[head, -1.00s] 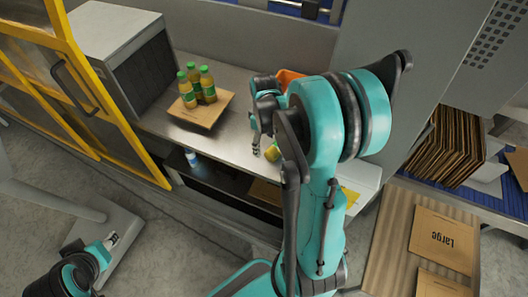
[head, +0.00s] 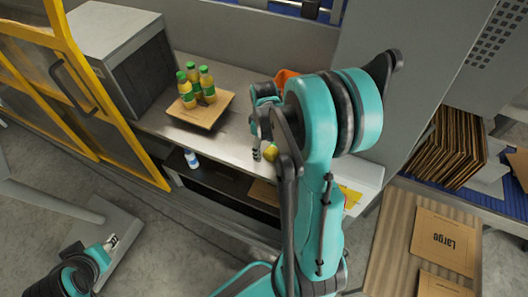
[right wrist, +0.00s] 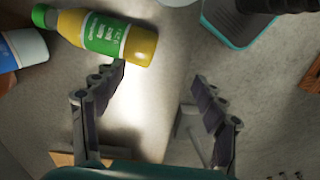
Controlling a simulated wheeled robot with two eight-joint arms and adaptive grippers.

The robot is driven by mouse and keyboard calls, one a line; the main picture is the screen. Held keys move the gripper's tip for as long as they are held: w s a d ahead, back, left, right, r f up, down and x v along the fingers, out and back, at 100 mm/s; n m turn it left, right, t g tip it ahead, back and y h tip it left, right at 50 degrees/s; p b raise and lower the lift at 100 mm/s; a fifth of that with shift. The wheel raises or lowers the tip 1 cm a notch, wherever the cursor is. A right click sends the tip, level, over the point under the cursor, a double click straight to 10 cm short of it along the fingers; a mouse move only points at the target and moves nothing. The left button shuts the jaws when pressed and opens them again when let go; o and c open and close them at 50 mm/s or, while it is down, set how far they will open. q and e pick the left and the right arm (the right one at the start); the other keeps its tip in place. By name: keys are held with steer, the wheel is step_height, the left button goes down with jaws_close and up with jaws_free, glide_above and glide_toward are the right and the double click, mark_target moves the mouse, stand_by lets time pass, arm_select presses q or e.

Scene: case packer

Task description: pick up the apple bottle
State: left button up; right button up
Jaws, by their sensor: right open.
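A bottle with yellow contents, a green cap and a green label (right wrist: 105,36) lies on its side at the upper left of the right wrist view. In the head view, a small yellow and green part of it (head: 270,152) shows beside my right gripper, the rest hidden by my arm. My right gripper (right wrist: 160,92) is open and empty, with the bottle just past its left fingertip. In the head view, the right fingers (head: 257,150) point down at the steel counter. My left gripper (head: 112,242) is low at the left, away from the counter; its jaws are too small to read.
An orange object (head: 286,76) is partly behind my arm. A white and blue bottle (head: 191,159) is on the lower shelf. A yellow-framed guard is at left.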

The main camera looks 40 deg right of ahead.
jaws_close()
stand_by(0.3)
steer(key=shift+o, duration=1.1)
jaws_free()
step_height(320, 180, up, 12)
